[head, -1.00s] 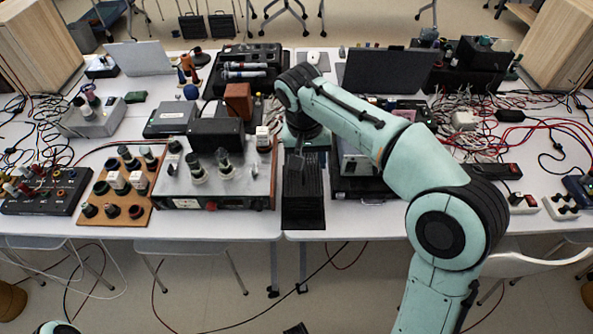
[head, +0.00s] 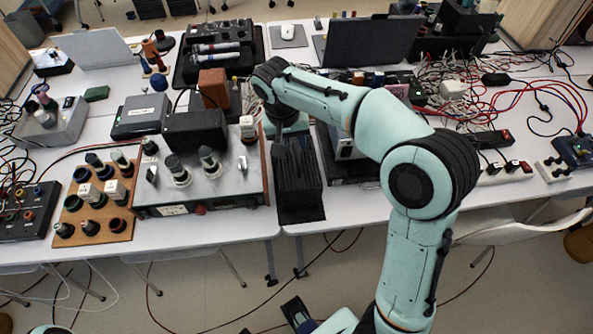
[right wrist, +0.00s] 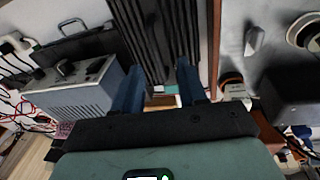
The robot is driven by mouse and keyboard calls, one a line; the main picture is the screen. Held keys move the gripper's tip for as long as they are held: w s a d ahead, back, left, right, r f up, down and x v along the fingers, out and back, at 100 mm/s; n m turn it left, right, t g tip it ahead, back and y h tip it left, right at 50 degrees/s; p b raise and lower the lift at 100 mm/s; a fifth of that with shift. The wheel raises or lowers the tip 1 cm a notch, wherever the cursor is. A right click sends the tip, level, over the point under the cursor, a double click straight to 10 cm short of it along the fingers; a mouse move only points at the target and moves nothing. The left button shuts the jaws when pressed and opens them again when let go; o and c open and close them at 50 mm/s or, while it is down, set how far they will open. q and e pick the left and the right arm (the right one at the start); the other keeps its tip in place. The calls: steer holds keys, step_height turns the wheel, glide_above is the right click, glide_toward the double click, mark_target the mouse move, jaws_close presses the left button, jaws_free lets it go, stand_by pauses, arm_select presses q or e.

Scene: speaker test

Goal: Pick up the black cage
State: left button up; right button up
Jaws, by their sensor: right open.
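The black cage (head: 301,192) is a long, dark, ribbed box lying on the white table near its front edge, just right of the silver instrument. My right gripper (head: 288,142) is at the cage's far end, pointing down, with its fingers small and dark against it. In the right wrist view the ribbed cage (right wrist: 160,38) runs away from between the two blue fingers of the open right gripper (right wrist: 161,88). I cannot tell whether the fingers touch it.
The silver instrument (head: 235,183) with knobs stands close on the cage's left. A grey-sided box (right wrist: 75,97) stands close on its other side. A laptop (head: 368,42) and tangled cables (head: 470,85) lie farther back. The table's front edge is just before the cage.

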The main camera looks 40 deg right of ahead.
mark_target(297, 153)
steer(key=f, duration=0.2)
steer(key=d+f, duration=0.1)
steer(key=f, duration=0.1)
steer(key=shift+d+f+b, duration=0.15)
steer(key=shift+f+b, duration=0.15)
steer(key=shift+f, duration=0.1)
jaws_close()
steer(key=shift+w, duration=0.1)
stand_by(0.9)
